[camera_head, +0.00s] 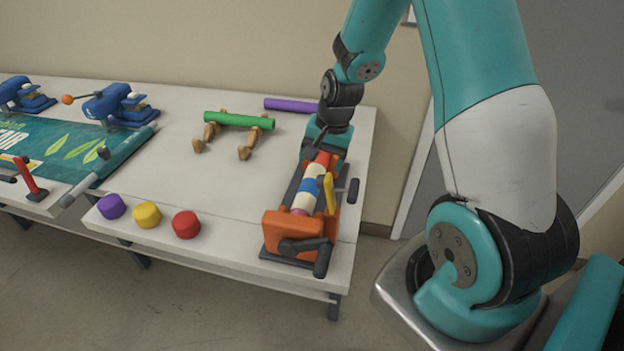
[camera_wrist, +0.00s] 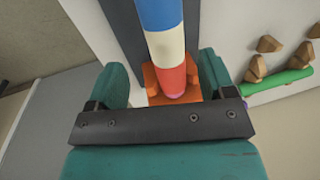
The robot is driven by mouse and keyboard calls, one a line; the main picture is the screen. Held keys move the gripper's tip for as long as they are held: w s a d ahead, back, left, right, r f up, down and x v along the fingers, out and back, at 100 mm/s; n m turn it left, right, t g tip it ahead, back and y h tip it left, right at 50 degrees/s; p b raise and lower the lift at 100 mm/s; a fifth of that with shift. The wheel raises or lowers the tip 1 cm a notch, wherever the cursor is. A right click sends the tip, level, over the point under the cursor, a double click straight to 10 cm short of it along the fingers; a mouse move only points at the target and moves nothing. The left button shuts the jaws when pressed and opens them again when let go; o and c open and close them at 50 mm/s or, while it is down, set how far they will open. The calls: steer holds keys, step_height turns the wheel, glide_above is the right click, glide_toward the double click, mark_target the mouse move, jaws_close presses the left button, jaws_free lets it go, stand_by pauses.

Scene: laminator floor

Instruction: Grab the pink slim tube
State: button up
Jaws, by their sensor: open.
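A striped tube of red, cream and blue bands (camera_head: 311,185) lies along an orange machine (camera_head: 284,231) on the table's right end. In the wrist view a small pink end (camera_wrist: 175,95) shows at the red end of the striped tube (camera_wrist: 168,45); the rest of any pink tube is hidden, and whether it runs inside I cannot tell. My gripper (camera_head: 326,145) is over the far end of the machine. In the wrist view my gripper (camera_wrist: 163,80) is open, its teal fingers on either side of the red end. I cannot tell whether they touch it.
A green tube (camera_head: 239,120) rests on wooden supports (camera_head: 245,150), with a purple tube (camera_head: 291,105) behind. Purple (camera_head: 111,206), yellow (camera_head: 147,214) and red (camera_head: 186,224) caps stand at the front edge. Blue clamps (camera_head: 116,104) and a printed banner (camera_head: 65,150) are at left. The table's middle is clear.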

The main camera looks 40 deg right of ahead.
mark_target(314, 174)
steer(key=shift+w+a+f+p, duration=0.2)
steer(key=shift+w+f+p, duration=0.1)
steer(key=shift+f, duration=0.85)
steer(key=shift+w+a+f+p, duration=0.15)
steer(key=shift+w+f+p, duration=0.15)
steer(key=shift+f, duration=0.85)
steer(key=shift+w+a+f+p, duration=0.2)
steer(key=shift+w+f+p, duration=0.1)
steer(key=shift+f, duration=0.85)
steer(key=shift+s, duration=0.1)
steer(key=c, duration=1.1)
steer(key=shift+r, duration=0.15)
